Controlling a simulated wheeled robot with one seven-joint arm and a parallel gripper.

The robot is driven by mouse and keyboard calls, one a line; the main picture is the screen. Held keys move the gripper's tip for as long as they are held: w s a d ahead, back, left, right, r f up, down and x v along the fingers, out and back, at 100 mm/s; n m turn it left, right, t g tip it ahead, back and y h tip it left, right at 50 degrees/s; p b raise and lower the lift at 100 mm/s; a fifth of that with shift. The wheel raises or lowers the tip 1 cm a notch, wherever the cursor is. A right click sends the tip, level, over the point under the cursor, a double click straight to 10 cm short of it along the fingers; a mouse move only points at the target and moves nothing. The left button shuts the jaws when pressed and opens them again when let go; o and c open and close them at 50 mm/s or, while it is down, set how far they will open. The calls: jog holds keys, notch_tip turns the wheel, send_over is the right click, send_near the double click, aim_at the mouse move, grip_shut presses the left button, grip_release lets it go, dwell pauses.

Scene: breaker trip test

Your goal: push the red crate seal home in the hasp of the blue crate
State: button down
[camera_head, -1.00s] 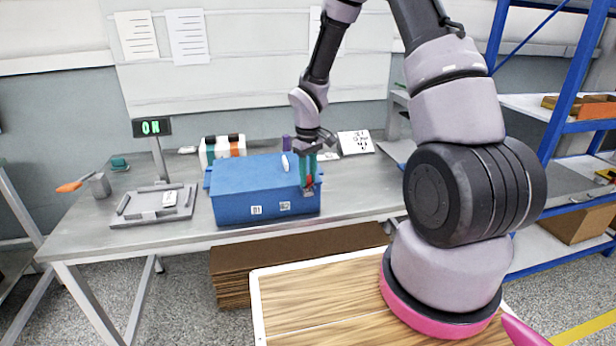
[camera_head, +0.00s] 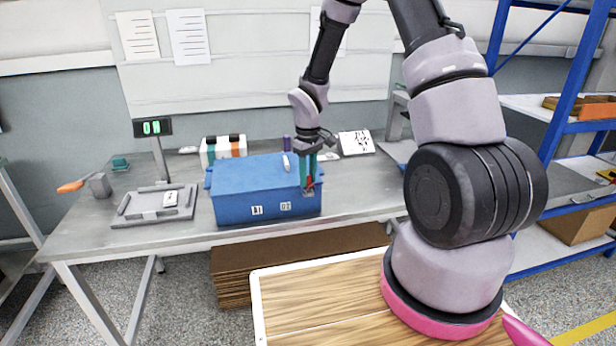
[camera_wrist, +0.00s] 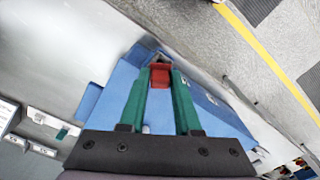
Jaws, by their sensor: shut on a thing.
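The blue crate (camera_head: 240,190) stands on the grey workbench, its lid closed with a pale handle on top. The red crate seal (camera_wrist: 160,75) is between the green fingertips of my gripper (camera_wrist: 160,78) in the wrist view. In the head view my gripper (camera_head: 308,184) points down at the crate's front right corner, shut on the red seal (camera_head: 310,182). A small grey hasp (camera_head: 308,192) shows on the crate's front just below the seal. Whether the seal is inside the hasp, and how deep, I cannot tell, because the fingers cover it.
A grey tray (camera_head: 152,213) and a green-lit display (camera_head: 152,128) are left of the crate. An orange-handled tool (camera_head: 72,186) lies at the far left. The bench right of the crate is clear.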

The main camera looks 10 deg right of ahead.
jog(key=shift+f, duration=0.35)
dwell(0.3)
jog(key=shift+r, duration=0.35)
jog(key=shift+s, duration=0.1)
